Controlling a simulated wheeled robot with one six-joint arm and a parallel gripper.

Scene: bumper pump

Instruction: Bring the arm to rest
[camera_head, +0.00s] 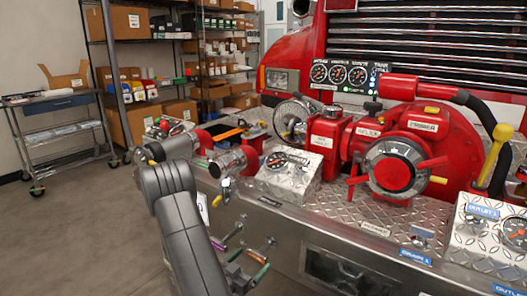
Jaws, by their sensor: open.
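My grey arm rises from the bottom edge, left of centre, in front of the silver bumper deck. Its bend is the highest part, just left of the deck's near corner, and a long grey link slopes down to the right from there. Dark parts show at the lower end of this link, close to the bumper's front face. Nothing held by the arm shows. The arm covers part of the bumper's left front.
A red pump (393,172) with hoses stands on the diamond-plate deck (348,215). Several coloured handles, including a purple one (233,231), stick out from the bumper front near my arm. A cart (58,130) and stocked shelves stand at the back left. The floor (75,235) at left is clear.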

